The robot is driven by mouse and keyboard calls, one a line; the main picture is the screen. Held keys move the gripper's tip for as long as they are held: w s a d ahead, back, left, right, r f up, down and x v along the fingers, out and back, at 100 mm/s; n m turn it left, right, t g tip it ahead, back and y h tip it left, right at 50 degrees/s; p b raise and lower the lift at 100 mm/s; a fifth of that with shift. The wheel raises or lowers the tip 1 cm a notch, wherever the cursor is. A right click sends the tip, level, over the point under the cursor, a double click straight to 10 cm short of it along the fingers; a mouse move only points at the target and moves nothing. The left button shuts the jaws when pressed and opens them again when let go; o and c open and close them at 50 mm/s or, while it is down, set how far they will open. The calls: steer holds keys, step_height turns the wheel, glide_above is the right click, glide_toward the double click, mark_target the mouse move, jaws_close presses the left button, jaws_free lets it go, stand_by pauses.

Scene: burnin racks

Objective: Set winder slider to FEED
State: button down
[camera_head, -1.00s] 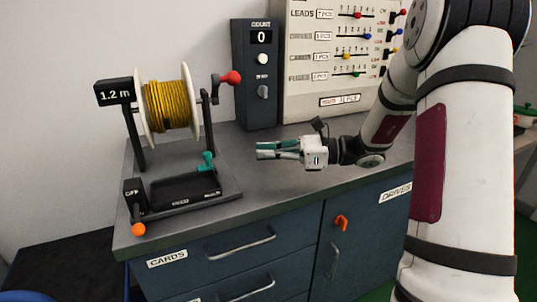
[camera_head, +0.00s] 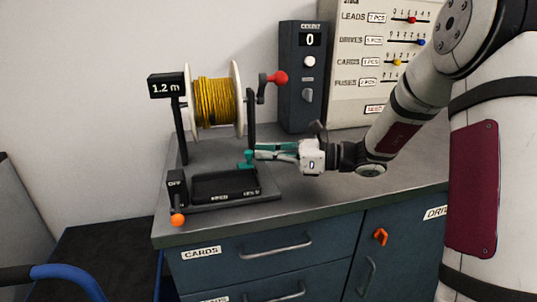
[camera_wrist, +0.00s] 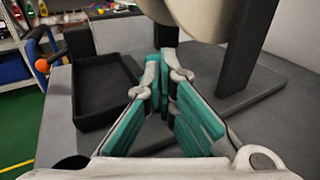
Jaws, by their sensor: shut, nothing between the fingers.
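In the wrist view the gripper (camera_wrist: 164,76) is beside the tray (camera_wrist: 106,90).
A red crank knob (camera_head: 278,77) sticks out right of the spool. Behind stand a counter box reading 0 (camera_head: 310,93) and a labelled panel of sliders (camera_head: 378,75). A blue curved bar (camera_head: 68,274) is at the lower left.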

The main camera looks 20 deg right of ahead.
steer(key=p, duration=0.1)
glide_above(235, 178)
stand_by(0.4)
